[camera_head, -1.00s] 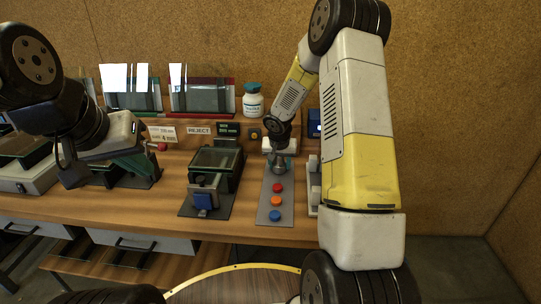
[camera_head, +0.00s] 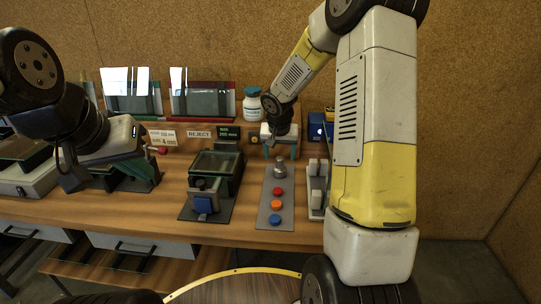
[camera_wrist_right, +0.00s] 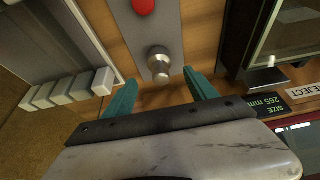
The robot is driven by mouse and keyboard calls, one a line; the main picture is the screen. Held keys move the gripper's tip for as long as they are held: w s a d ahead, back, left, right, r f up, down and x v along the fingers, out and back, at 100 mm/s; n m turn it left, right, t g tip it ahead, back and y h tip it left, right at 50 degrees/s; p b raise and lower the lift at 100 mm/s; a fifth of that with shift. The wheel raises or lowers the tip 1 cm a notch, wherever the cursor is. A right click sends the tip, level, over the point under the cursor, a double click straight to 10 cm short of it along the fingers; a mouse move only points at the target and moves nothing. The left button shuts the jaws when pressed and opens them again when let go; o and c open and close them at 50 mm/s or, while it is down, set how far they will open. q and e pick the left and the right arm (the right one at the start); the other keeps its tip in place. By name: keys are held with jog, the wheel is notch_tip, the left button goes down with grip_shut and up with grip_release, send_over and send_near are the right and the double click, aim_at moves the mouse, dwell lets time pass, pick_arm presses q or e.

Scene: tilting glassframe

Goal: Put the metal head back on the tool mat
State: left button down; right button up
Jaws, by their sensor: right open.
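The metal head (camera_head: 280,168) is a small silver cylinder standing upright at the far end of the grey tool mat (camera_head: 262,213). It also shows in the right wrist view (camera_wrist_right: 159,66), just beyond my fingertips. My right gripper (camera_head: 280,154) is open and empty, with its teal fingers (camera_wrist_right: 160,84) apart on either side of the head's line and clear of it. My left gripper (camera_head: 147,172) is at the left over a dark fixture; its fingers are partly seen and I cannot tell if they are open or shut.
Red, orange and blue heads (camera_head: 276,205) stand in a row on the mat. A glass-topped fixture (camera_head: 215,164) stands left of the mat, and a rack of white blocks (camera_head: 316,188) right of it.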

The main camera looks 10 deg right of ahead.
jog(key=s+r+n+t, duration=0.1)
jog(key=s+r, duration=1.2)
jog(key=r, duration=0.2)
jog(key=s+a+r+n+y, duration=0.1)
jog(key=s+a+r, duration=0.1)
jog(key=s, duration=0.6)
jog(key=s+a+r+n+t+y, duration=0.1)
jog(key=s+a+r+y, duration=0.1)
jog(key=s, duration=0.7)
jog(key=shift+s+r+n, duration=0.15)
jog(key=shift+n, duration=0.25)
jog(key=shift+d, duration=0.1)
